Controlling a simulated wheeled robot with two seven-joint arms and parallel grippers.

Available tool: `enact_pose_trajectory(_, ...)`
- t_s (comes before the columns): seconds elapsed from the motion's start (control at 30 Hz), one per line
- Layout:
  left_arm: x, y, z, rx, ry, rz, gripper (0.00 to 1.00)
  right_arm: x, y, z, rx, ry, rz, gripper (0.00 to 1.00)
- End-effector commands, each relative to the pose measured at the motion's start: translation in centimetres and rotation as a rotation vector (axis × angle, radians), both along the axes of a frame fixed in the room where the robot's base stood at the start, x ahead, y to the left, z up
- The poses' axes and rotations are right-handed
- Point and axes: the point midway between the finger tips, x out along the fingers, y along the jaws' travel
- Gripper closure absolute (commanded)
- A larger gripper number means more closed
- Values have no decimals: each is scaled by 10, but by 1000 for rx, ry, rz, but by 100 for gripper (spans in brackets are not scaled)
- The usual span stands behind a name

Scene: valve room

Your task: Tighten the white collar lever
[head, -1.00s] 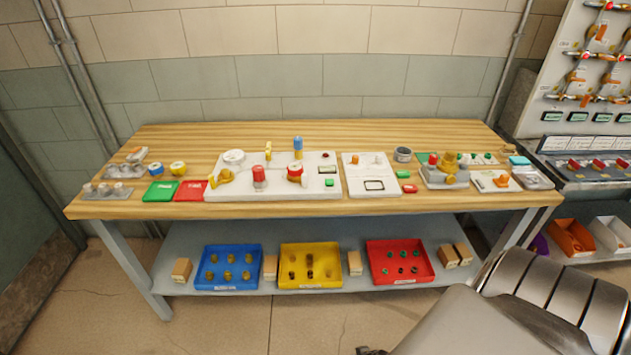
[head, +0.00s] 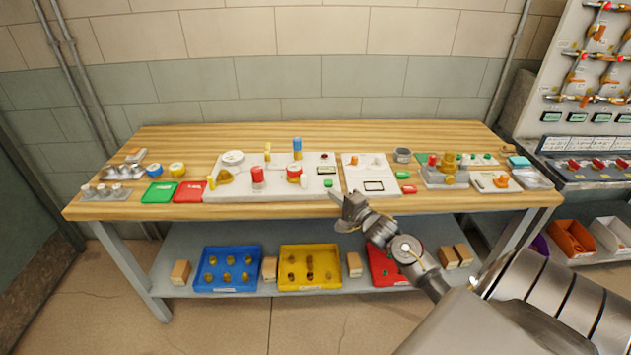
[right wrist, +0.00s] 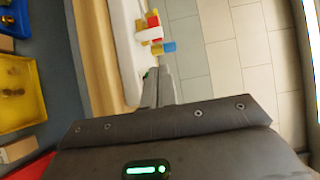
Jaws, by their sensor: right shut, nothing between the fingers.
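A white panel (head: 238,190) lies on the wooden table and carries several fittings. A red and white fitting (head: 294,173) stands near its right side, and a white collar (right wrist: 151,35) with red and yellow parts shows in the right wrist view. I cannot tell its lever's exact direction. My right gripper (head: 341,198) is shut and empty at the table's front edge, in front of the panel's right end and apart from the fittings. Its fingers (right wrist: 158,86) also show in the right wrist view. My left gripper is not in view.
A second white panel (head: 373,196) lies to the right. A grey valve block (head: 446,180) stands farther right. Green (head: 159,192) and red (head: 190,192) mats lie at left. Blue (head: 228,289) and yellow (head: 311,287) trays sit on the lower shelf. The table's back strip is mostly clear.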

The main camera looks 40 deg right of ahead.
Motion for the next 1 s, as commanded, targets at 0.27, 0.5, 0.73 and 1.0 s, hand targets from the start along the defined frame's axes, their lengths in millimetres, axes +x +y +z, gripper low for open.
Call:
enact_pose_trajectory(0.27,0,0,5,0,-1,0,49,21,-1,2,1,0,-1,100)
enact_pose_trajectory(0.5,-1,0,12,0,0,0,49,64,-3,1,0,1,-2,100)
enact_pose_trajectory(0.73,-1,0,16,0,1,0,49,92,-3,0,0,3,-1,100)
enact_pose_trajectory(1.0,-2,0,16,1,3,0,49,100,-4,-1,-1,2,0,100)
